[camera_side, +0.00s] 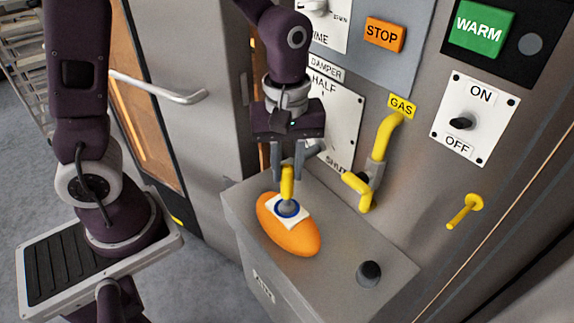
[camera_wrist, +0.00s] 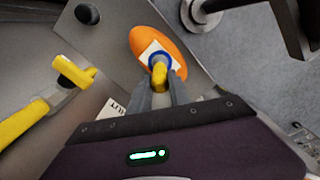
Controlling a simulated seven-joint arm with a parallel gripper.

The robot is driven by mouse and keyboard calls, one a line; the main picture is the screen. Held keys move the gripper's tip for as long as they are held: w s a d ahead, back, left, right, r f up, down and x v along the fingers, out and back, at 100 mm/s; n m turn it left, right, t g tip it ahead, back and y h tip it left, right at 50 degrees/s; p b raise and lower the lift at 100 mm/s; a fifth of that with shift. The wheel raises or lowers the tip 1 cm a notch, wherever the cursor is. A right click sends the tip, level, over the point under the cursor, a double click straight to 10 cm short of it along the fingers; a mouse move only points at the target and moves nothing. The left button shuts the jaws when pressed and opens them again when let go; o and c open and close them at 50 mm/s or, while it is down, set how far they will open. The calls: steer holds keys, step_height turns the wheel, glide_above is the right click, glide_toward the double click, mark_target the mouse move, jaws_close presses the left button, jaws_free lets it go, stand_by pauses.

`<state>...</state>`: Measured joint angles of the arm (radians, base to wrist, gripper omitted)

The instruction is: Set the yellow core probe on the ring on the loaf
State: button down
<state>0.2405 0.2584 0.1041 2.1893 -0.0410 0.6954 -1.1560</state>
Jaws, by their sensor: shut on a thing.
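The orange loaf (camera_side: 290,239) lies on the grey metal top of a box-like stand. A white patch with a blue ring (camera_side: 278,211) is on the loaf. My gripper (camera_side: 287,178) is shut on the yellow core probe (camera_side: 287,183), which stands upright. In the wrist view the loaf (camera_wrist: 146,38), the ring (camera_wrist: 152,55) and the yellow probe (camera_wrist: 159,76) line up just beyond my fingers, which hide part of the probe.
A black knob (camera_side: 369,273) stands on the same grey top (camera_side: 335,270). A yellow gas pipe and handle (camera_side: 383,145) stick out from the panel right of my gripper. A yellow peg (camera_side: 463,211) juts from the wall. An oven door handle (camera_side: 160,90) is at left.

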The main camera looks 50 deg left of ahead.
steer(key=shift+r, duration=4)
